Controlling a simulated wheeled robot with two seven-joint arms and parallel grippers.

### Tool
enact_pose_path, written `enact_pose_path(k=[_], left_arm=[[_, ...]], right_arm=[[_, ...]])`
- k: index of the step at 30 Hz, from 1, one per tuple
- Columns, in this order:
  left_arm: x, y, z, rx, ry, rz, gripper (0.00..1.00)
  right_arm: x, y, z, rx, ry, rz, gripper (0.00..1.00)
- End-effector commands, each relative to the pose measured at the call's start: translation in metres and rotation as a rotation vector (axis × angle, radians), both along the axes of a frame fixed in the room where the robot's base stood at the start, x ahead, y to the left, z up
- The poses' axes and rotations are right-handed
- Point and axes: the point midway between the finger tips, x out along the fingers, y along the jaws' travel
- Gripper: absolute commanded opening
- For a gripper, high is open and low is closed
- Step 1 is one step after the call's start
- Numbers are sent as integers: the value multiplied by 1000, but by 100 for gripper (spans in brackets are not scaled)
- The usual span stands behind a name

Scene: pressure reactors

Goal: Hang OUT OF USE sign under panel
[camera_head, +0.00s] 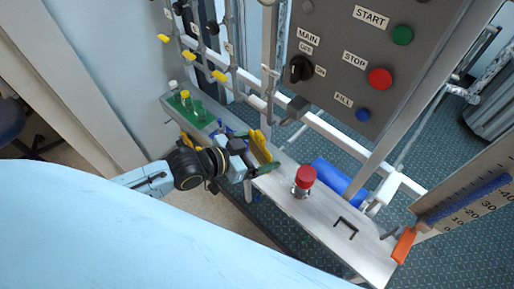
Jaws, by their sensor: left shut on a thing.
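The grey control panel (335,62) stands upright at the upper right, with START, STOP, FILL and MAIN labels, coloured buttons and a black rotary switch. My left gripper (257,158) is over the shelf, left of and below the panel. It is shut on a thin yellow piece (261,143), seen at a steep angle. I take this piece for the sign, but no lettering on it is readable. The gripper partly hides it. My right gripper is not in view.
A white rail (345,139) runs below the panel. Yellow-handled valves (220,76) line the pipes at left.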

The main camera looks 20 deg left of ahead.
Motion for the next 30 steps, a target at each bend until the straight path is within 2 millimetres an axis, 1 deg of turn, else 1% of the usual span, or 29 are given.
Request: enact_pose_path(k=[3,30], left_arm=[[7,-3,-2,-1,-3,0,66],[58,-22,-7,-1,-1,-1,66]], right_arm=[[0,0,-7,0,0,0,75],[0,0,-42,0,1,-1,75]])
